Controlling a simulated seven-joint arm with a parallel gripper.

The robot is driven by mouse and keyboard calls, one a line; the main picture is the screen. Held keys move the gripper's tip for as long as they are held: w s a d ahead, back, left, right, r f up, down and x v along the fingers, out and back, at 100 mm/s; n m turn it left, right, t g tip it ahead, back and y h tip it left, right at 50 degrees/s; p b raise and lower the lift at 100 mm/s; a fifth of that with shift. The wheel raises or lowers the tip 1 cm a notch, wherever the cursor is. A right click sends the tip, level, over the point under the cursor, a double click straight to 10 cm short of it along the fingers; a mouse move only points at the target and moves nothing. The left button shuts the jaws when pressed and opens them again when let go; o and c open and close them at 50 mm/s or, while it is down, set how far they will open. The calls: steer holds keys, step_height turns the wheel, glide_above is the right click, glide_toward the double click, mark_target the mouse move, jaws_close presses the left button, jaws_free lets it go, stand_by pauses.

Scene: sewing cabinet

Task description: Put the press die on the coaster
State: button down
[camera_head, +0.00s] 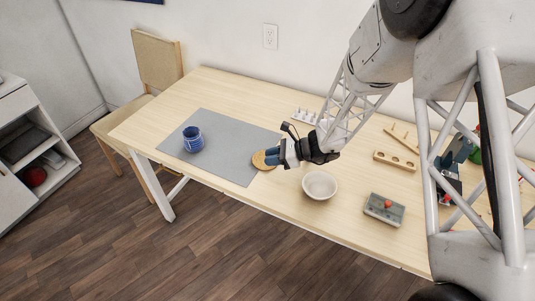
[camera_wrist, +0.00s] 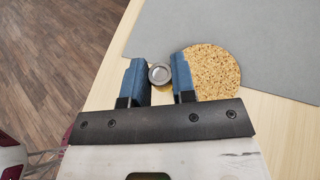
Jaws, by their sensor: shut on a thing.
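The press die is a small round grey metal piece (camera_wrist: 160,74) with a hollow top, seen in the wrist view between the two blue fingers. My gripper (camera_wrist: 159,76) is shut on it; it also shows in the head view (camera_head: 273,156). The coaster is a round cork disc (camera_wrist: 214,72), lying right of and partly behind my right finger, and it shows in the head view (camera_head: 259,163) beside the fingertips. The die appears at the coaster's left edge in the wrist view. Whether it touches the coaster I cannot tell. The fingers hide the die in the head view.
A grey mat (camera_head: 222,140) lies left of my gripper with a blue mug (camera_head: 193,139) on it. A white bowl (camera_head: 319,185) stands close to the right. A grey box with a red knob (camera_head: 384,208) and a wooden block with holes (camera_head: 395,161) lie further right.

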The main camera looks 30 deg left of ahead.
steer(key=shift+w+a+f, duration=0.2)
steer(key=shift+w+a, duration=1.35)
steer(key=shift+w, duration=0.2)
steer(key=shift+w+a, duration=0.2)
steer(key=shift+w+a+f, duration=0.1)
steer(key=shift+w+f, duration=0.05)
steer(key=shift+f, duration=1.65)
steer(key=shift+f, duration=0.1)
steer(key=c, duration=0.9)
jaws_free()
steer(key=shift+c, duration=0.2)
